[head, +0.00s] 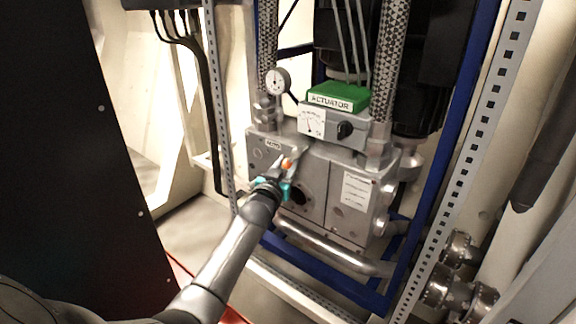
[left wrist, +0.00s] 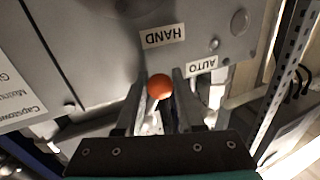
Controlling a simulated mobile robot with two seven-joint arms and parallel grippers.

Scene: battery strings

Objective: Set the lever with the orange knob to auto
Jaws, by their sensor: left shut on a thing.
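The orange knob (left wrist: 159,87) of the lever shows between the two fingers of my left gripper (left wrist: 160,76) in the left wrist view. The gripper is shut on it. In the head view, the knob (head: 287,165) is at the tip of my left gripper (head: 281,171), in front of the grey block. The HAND label (left wrist: 163,36) is just above the knob in the wrist view, and the AUTO label (left wrist: 201,66) is to its right. The lever's shaft is mostly hidden, so I cannot tell exactly which label it points to. My right gripper is not in view.
The grey valve block (head: 338,222) carries a green-topped actuator (head: 338,97) and a round gauge (head: 278,81). A blue frame (head: 447,150) and perforated posts (head: 500,90) stand around it. A dark panel (head: 75,150) fills the left side.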

